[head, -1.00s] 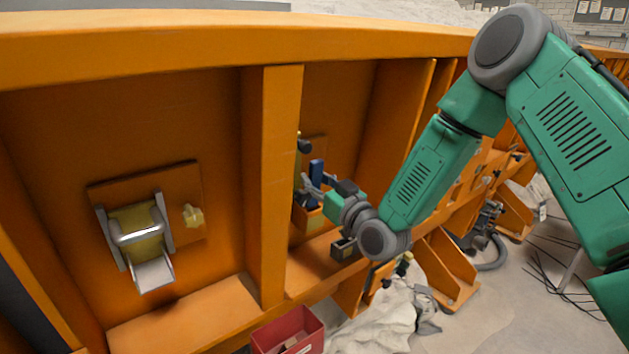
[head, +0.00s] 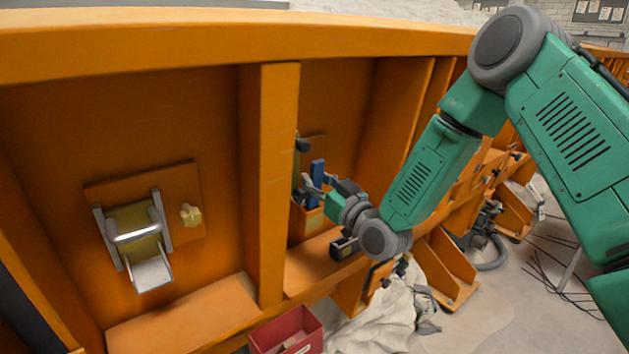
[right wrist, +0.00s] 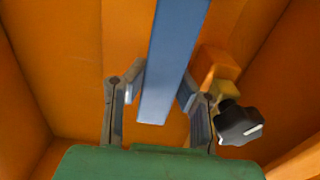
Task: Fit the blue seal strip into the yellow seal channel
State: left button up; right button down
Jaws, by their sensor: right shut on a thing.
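The blue seal strip (head: 317,170) stands roughly upright in the bay right of the orange post. My right gripper (head: 318,188) is shut on it. In the right wrist view the strip (right wrist: 174,55) runs from the top edge down between the two fingers of the gripper (right wrist: 161,90), and its lower end shows below the fingertips. A yellow part (right wrist: 224,90) sits just right of the strip, beside an orange block; I cannot tell whether it is the seal channel. In the head view the post hides part of this area. My left gripper is not in view.
A black star knob (right wrist: 239,123) sits close to the right finger. The orange post (head: 270,185) stands left of the right gripper. A plate with a silver-handled latch (head: 134,233) is in the left bay. A red bin (head: 287,332) stands below.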

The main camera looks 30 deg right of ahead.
aim_at(321, 161)
jog(key=shift+f, duration=0.2)
jog(key=shift+d, duration=0.15)
jog(key=shift+f, duration=0.2)
jog(key=shift+r, duration=0.2)
jog(key=shift+r+p, duration=0.4)
jog(key=shift+s+r+p, duration=0.25)
jog(key=shift+r+p, duration=0.7)
jog(key=shift+r, duration=0.35)
jog(key=shift+s+r+p, duration=0.2)
jog(key=shift+r+p, duration=0.7)
jog(key=shift+r, duration=0.45)
jog(key=shift+s+r+p, duration=0.25)
jog(key=shift+r+p, duration=0.7)
jog(key=shift+r, duration=0.35)
